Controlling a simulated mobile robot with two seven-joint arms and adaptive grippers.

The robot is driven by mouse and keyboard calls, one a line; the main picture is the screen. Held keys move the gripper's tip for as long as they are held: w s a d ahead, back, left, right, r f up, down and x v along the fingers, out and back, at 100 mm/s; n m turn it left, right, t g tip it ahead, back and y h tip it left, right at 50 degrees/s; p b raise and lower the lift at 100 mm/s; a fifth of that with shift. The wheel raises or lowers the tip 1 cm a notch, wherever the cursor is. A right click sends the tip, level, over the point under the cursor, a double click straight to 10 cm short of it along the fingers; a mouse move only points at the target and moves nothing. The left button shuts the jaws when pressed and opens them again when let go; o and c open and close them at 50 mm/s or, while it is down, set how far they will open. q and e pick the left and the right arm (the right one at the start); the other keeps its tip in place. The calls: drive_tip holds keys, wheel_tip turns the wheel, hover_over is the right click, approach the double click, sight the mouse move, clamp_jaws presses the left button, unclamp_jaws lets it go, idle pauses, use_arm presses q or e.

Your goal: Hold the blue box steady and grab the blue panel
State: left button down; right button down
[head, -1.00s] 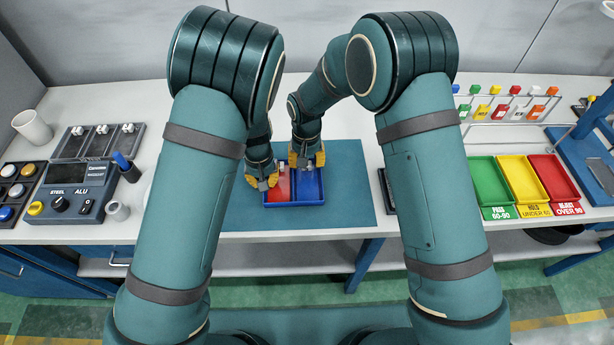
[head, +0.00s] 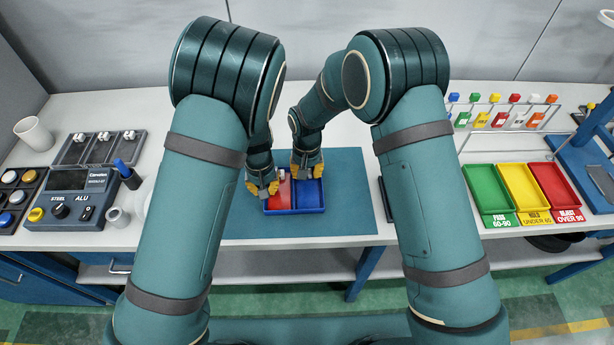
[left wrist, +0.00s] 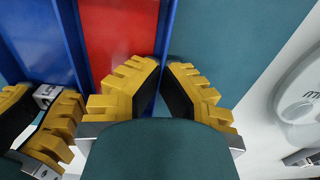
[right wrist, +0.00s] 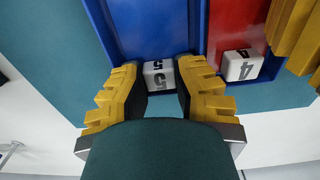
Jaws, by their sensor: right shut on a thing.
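The blue box (head: 301,211) sits on the teal mat. It has a red panel (head: 281,194) in its left compartment and a blue panel (head: 308,194) in its right one. My left gripper (left wrist: 162,64) straddles the box's left wall, with its fingers close together on that wall. My right gripper (right wrist: 158,72) is at the far end of the right compartment.
A teal mat (head: 348,190) lies under the box. A control unit (head: 72,195) and a white cup (head: 33,133) stand at the left. Green (head: 488,190), yellow (head: 526,188) and red (head: 556,187) trays are at the right, below a tag rack.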

wheel_tip(320, 180, up, 10)
drive_tip(key=shift+f, duration=0.15)
idle(0.3)
use_arm(q)
drive_tip(key=c, duration=1.1)
unclamp_jaws()
drive_tip(key=shift+o, duration=0.2)
wheel_tip(320, 180, up, 12)
drive_tip(key=shift+f, duration=0.1)
use_arm(e)
drive_tip(key=shift+s, duration=0.1)
